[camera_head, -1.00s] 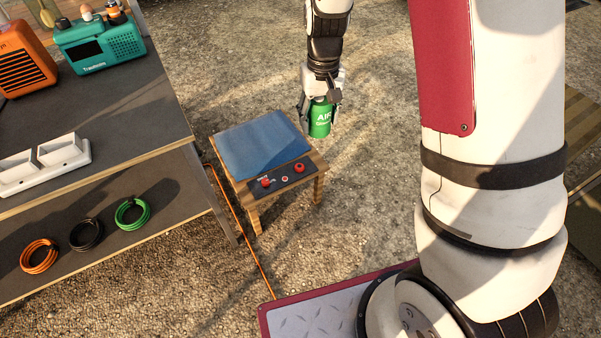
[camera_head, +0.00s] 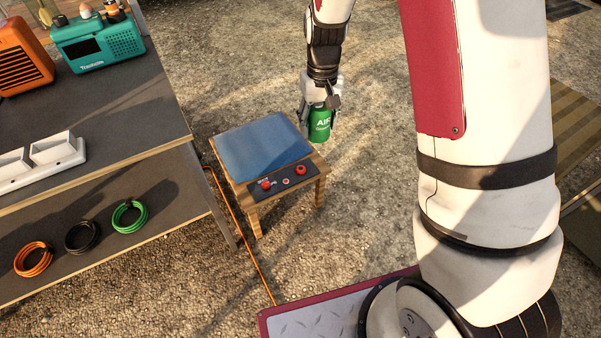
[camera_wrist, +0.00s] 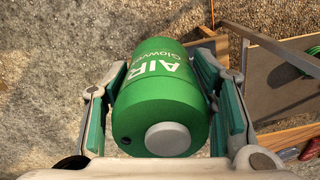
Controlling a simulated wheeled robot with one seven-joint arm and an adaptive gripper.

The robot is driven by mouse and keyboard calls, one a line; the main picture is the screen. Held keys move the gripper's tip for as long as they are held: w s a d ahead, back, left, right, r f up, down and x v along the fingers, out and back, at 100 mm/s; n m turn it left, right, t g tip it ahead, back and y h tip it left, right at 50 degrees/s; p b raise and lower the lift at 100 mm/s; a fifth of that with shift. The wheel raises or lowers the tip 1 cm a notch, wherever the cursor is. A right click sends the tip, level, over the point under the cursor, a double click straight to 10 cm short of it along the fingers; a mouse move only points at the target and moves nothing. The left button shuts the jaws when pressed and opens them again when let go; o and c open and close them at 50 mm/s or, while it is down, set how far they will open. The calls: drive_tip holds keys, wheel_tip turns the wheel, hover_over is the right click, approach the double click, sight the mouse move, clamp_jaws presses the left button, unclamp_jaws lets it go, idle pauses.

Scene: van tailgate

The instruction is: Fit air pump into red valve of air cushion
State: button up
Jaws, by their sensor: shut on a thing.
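My gripper (camera_head: 320,110) is shut on the green air pump (camera_head: 319,127), a cylinder with white "AIR" lettering. In the wrist view the air pump (camera_wrist: 165,105) sits between both fingers, its pale round end facing the camera. The pump hangs at the far right edge of a small wooden stool, apart from the cushion. The blue air cushion (camera_head: 262,146) lies flat on the stool. A black strip at its near edge carries a red valve (camera_head: 300,169) on the right and a red knob (camera_head: 266,184) on the left, with a smaller red part between. I cannot tell which red part is the task's valve.
The wooden stool (camera_head: 260,194) stands on gravel, right of a grey shelf unit (camera_head: 120,120). On it are an orange box (camera_head: 20,58), a teal radio (camera_head: 98,42), white sockets (camera_head: 40,165) and coiled cables (camera_head: 82,237). An orange cable (camera_head: 240,240) runs beside the stool.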

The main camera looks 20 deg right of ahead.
drive_tip(key=shift+w+f+b, duration=2.15)
drive_tip(key=shift+f+b, duration=0.4)
drive_tip(key=shift+f, duration=1.65)
drive_tip(key=shift+w+f+b, duration=2.1)
drive_tip(key=shift+f+b, duration=0.45)
drive_tip(key=shift+f, duration=1.65)
drive_tip(key=b, duration=0.8)
hover_over(301, 169)
drive_tip(key=shift+f, duration=8.1)
drive_tip(key=shift+f, duration=1.6)
drive_tip(key=o, duration=1.5)
